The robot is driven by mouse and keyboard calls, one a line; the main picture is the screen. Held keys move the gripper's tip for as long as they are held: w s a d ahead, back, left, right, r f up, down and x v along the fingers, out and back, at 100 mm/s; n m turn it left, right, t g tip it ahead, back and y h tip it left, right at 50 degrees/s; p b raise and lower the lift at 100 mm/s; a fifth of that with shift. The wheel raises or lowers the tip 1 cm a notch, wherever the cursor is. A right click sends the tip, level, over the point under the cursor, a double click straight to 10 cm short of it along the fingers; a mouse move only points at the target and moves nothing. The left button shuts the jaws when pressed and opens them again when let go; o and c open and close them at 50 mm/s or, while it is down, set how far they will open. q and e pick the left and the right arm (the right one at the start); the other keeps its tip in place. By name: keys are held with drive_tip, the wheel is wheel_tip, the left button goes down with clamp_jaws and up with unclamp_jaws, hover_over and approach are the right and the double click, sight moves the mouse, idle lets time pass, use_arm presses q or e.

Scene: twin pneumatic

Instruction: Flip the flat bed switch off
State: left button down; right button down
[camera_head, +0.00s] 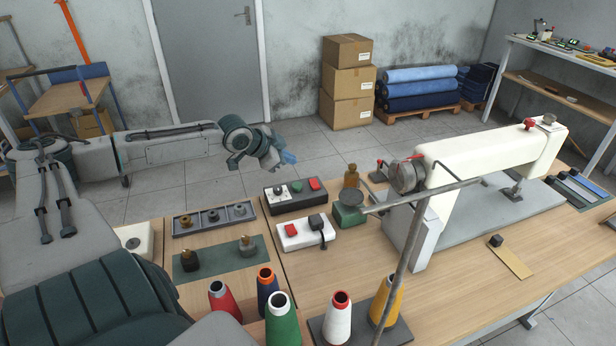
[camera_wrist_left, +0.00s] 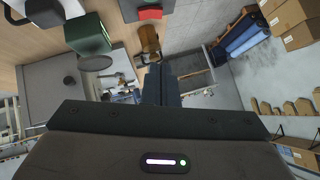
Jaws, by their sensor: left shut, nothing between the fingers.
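My left gripper (camera_head: 286,158) is shut and empty, held in the air beyond the table's back edge. Its closed fingers (camera_wrist_left: 160,85) also show in the left wrist view. Two control boxes stand on the table: a dark box (camera_head: 285,201) with a red switch (camera_head: 314,184) and a pale round knob, and a white box (camera_head: 303,243) with a red button (camera_head: 291,230) and a black lever (camera_head: 317,223). I cannot tell which is the flat bed switch. The gripper is apart from both, above and behind the dark box. The white sewing machine (camera_head: 480,148) stands to their right. The right gripper is not in view.
A green block (camera_head: 349,215) with a round disc and a brown bottle (camera_head: 351,176) stand right of the boxes. Thread cones (camera_head: 282,318) line the front. A thin metal pole (camera_head: 404,262) rises before the sewing machine. A tray of round parts (camera_head: 213,221) lies left.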

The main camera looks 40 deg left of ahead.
use_arm(q)
drive_tip(key=shift+f, duration=0.1)
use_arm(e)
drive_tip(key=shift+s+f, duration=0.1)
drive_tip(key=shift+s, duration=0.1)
use_arm(q)
hover_over(314, 184)
drive_tip(key=s, duration=0.2)
wheel_tip(314, 184, down, 6)
drive_tip(key=shift+a+r, duration=0.1)
drive_tip(key=shift+a, duration=0.05)
drive_tip(key=f, duration=0.2)
drive_tip(key=f+p, duration=0.1)
drive_tip(key=shift+w+a+f, duration=0.15)
drive_tip(key=shift+w+a, duration=0.2)
drive_tip(key=shift+w, duration=0.05)
drive_tip(key=shift+a+f, duration=0.2)
drive_tip(key=shift+f, duration=0.4)
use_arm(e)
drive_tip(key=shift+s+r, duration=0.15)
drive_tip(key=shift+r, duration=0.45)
